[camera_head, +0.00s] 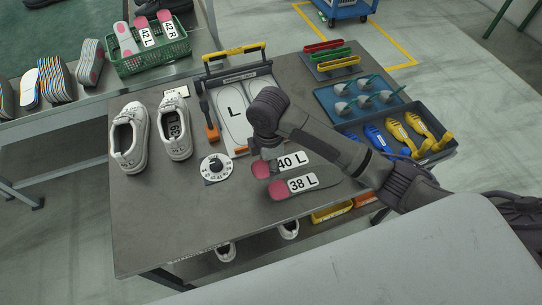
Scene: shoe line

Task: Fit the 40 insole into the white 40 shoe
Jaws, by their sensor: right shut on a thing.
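Two white shoes stand side by side at the left of the table: the left shoe (139,155) looks empty, and the right shoe (184,149) has a labelled piece inside, its number hard to read. The insole marked 40 L (291,160) has a pink end and lies or hangs just behind the insole marked 38 L (303,184). My right gripper (264,154) is over the pink end of the 40 L insole and shut on it; my own wrist hides the fingertips. My left gripper is not in view.
A size dial (215,167) and a frame with an L-marked plate (236,113) are between shoes and gripper. A blue tray (361,99) and a dark tray of yellow and blue shoe forms (437,156) are right. A green basket (151,60) stands at the back left.

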